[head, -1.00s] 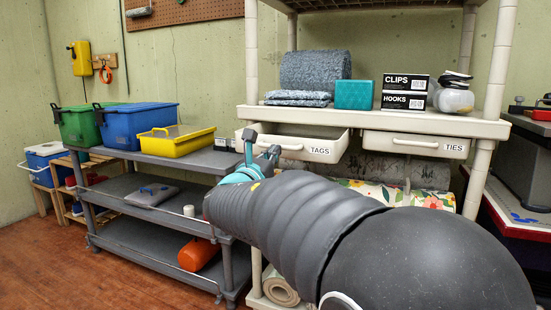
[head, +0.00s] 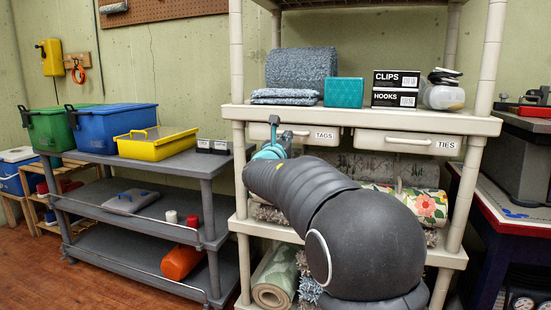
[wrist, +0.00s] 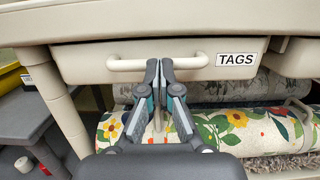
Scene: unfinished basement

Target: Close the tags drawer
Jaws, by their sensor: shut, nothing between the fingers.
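The tags drawer (head: 322,141) sits under the cream shelf, its front level with the ties drawer, and no open inside shows. In the wrist view its cream front (wrist: 90,60) carries a TAGS label (wrist: 236,59) and a bar handle (wrist: 125,64). My gripper (wrist: 160,68) is shut, with its fingertips together in front of the middle of the handle and nothing held. They look to be at or very near the handle; contact is not clear. In the head view my gripper (head: 278,132) is at the drawer's left part and hides some of it.
The ties drawer (head: 408,143) is shut on the right. The cream shelf (head: 350,117) above holds a teal box (head: 343,92), clips and hooks boxes and folded grey cloth. A floral roll (wrist: 220,130) lies below the drawer. A grey cart (head: 190,165) stands left.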

